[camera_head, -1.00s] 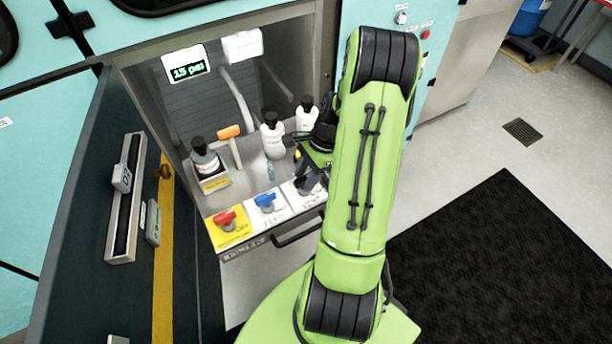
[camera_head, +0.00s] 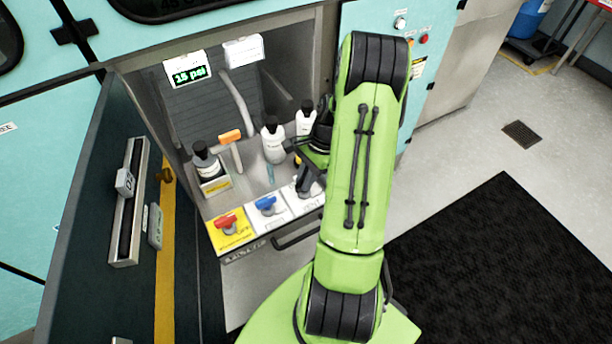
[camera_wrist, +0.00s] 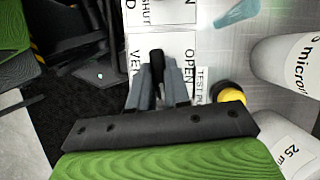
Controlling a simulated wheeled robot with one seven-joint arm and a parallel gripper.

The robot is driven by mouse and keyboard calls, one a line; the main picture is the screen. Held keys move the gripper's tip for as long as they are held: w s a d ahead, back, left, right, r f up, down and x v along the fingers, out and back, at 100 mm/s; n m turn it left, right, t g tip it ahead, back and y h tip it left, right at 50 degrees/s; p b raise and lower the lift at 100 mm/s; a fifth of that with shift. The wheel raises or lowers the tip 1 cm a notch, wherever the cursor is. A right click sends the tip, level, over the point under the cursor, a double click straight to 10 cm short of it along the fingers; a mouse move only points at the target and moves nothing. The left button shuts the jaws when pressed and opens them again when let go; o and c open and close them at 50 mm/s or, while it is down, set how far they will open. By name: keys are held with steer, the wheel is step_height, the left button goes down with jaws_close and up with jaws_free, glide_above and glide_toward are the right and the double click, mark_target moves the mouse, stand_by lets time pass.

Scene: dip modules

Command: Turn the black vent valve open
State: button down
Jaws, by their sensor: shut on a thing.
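The black vent valve handle (camera_wrist: 156,64) shows in the wrist view between my fingers, over a white plate (camera_wrist: 168,44) marked VENT and OPEN. My gripper (camera_wrist: 158,82) is shut on this handle. In the head view my gripper (camera_head: 306,180) is at the right end of the valve row, and the arm hides part of the vent plate (camera_head: 308,201). The blue valve (camera_head: 266,203) is just left of it, and the red valve (camera_head: 227,222) on a yellow plate is farther left.
White bottles (camera_head: 272,142) stand close behind my gripper, and a dark-capped bottle (camera_head: 206,162) sits at the left. An orange-handled valve (camera_head: 230,136) rises between them. The open cabinet door (camera_head: 90,210) bounds the left side.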

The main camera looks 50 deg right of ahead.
steer(key=n+g+p, duration=0.1)
steer(key=n, duration=0.2)
steer(key=shift+p, duration=0.4)
steer(key=n+g, duration=0.1)
steer(key=n, duration=0.1)
steer(key=n+g+p, duration=0.1)
steer(key=n, duration=0.2)
steer(key=shift+w+a+f, duration=0.1)
steer(key=shift+f, duration=0.05)
steer(key=n, duration=0.2)
steer(key=n+g+h, duration=0.1)
steer(key=n, duration=0.1)
steer(key=shift+a+h+p, duration=0.1)
steer(key=shift+h+p, duration=0.2)
steer(key=shift+p, duration=0.1)
steer(key=shift+a+n+g+h+p, duration=0.1)
steer(key=shift+n+g+h+p, duration=0.35)
steer(key=shift+n, duration=1.75)
steer(key=shift+w+h, duration=0.1)
steer(key=shift+h, duration=0.25)
steer(key=c, duration=1.1)
jaws_free()
steer(key=shift+w, duration=0.1)
